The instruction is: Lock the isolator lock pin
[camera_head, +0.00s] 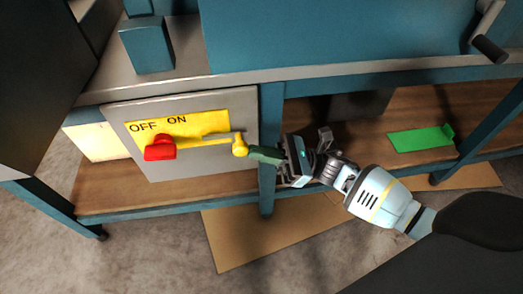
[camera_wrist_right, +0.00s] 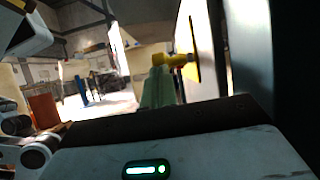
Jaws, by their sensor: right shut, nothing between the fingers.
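The isolator is a grey panel (camera_head: 205,155) with a yellow plate (camera_head: 170,125) marked OFF and ON. A red knob (camera_head: 160,149) sits on its left part, below the OFF lettering. A yellow lock pin (camera_head: 240,147) stands out at the panel's right side; it also shows in the right wrist view (camera_wrist_right: 176,60). My right gripper (camera_head: 254,152) is shut, its green fingers with their tips right by the pin. Nothing shows between the fingers. I cannot tell if they touch the pin. My left gripper is not in view.
The panel hangs on a blue-framed bench (camera_head: 400,74) with a wooden lower shelf (camera_head: 360,140). A green dustpan-like piece (camera_head: 422,139) lies on that shelf at the right. A blue post (camera_head: 268,190) stands just right of the panel. Cardboard (camera_head: 240,240) lies on the floor below.

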